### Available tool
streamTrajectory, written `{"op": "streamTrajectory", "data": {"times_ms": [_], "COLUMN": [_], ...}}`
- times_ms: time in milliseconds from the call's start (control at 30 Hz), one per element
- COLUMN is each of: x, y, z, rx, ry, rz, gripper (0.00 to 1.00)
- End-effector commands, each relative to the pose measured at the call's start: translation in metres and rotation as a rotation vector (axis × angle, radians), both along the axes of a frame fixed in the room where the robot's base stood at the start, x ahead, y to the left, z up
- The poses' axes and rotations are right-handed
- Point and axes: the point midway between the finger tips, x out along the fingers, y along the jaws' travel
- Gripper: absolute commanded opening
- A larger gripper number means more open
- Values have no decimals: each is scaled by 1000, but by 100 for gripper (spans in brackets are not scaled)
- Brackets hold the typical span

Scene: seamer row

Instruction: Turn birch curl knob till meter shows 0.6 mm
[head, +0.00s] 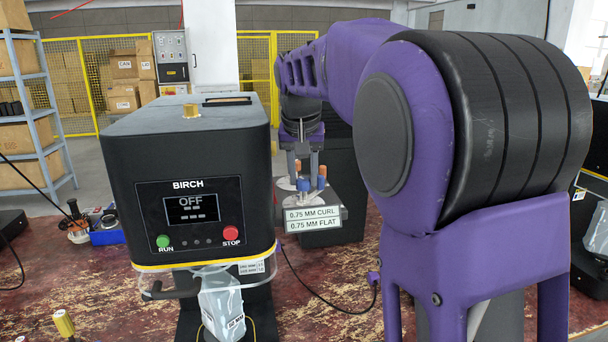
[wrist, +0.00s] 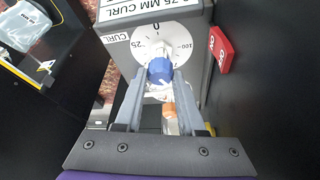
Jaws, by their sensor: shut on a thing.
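The Birch machine (head: 190,135) is a black box at left. Its meter (head: 192,209) reads OFF above dashes. Beside it, the white plates read 0.75 MM CURL (head: 312,214) and 0.75 MM FLAT (head: 312,225). In the wrist view a blue knob (wrist: 160,71) stands on a white dial (wrist: 150,42) labelled CURL, with 0, 25 and 100 marks; its exact setting is unclear. My gripper (wrist: 160,75) is shut on this blue knob, one finger each side. In the head view my gripper (head: 302,170) is small above the orange and blue knobs.
An orange part (wrist: 169,108) sits between my fingers, below the blue knob. A red tag (wrist: 220,48) is close right of the dial. The machine's green RUN button (head: 163,241) and red STOP button (head: 231,233) face forward. A yellow-topped piece (head: 64,323) stands at front left.

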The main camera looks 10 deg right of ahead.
Motion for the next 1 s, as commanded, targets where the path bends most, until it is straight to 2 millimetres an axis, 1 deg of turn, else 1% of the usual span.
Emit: {"op": "streamTrajectory", "data": {"times_ms": [200, 400, 900, 933, 1000], "x": [0, 1, 1, 1, 0], "y": [1, 1, 1, 1, 1], "z": [0, 1, 1, 1, 1], "rx": [1, 1, 2, 2, 2], "ry": [0, -2, -2, -2, -2], "rz": [-110, -163, -180, -180, -180], "gripper": [0, 0, 0, 42, 55]}}
